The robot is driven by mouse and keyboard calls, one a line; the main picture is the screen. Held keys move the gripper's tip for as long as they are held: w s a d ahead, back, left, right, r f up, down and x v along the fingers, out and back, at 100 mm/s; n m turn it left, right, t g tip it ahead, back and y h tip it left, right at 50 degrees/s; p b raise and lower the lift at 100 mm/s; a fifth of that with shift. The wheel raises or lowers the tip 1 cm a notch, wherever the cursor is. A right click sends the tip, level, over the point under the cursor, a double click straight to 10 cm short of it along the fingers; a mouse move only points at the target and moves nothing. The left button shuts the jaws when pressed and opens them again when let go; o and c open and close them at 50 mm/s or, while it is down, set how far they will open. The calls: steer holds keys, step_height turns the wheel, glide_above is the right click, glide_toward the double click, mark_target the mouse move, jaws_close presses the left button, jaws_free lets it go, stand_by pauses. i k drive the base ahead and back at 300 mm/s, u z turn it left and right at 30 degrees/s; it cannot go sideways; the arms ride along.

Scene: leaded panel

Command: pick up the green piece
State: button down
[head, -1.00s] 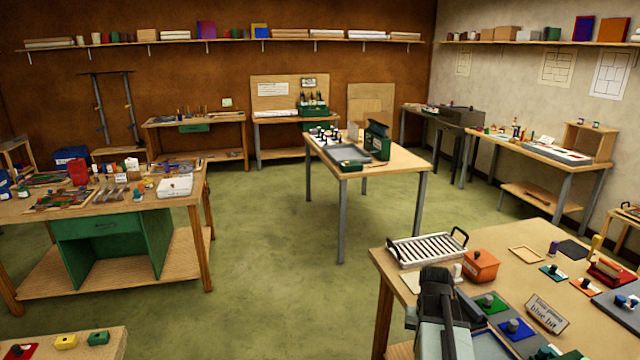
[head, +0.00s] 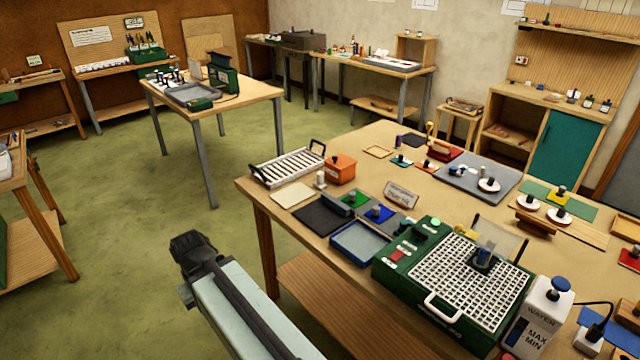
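A green piece (head: 360,199), a flat square with a dark knob on top, lies on the near-left part of the large wooden table. A blue piece (head: 379,213) with a similar knob lies right beside it. My gripper (head: 190,246) is at the lower left, over the floor off the table's left edge and well apart from the green piece. Its fingers cannot be made out, so whether it is open or shut does not show.
A dark mat (head: 312,217) and a blue-grey tray (head: 360,243) lie near the pieces. An orange box (head: 341,169), a small sign (head: 401,195) and a wire rack (head: 287,166) stand around them. A green machine with a white grid (head: 470,285) fills the table's front.

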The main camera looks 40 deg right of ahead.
mark_target(357, 195)
steer(key=z, duration=1.45)
steer(key=k, duration=0.4)
steer(key=z, duration=0.15)
steer(key=i, duration=0.5)
steer(key=u, duration=0.1)
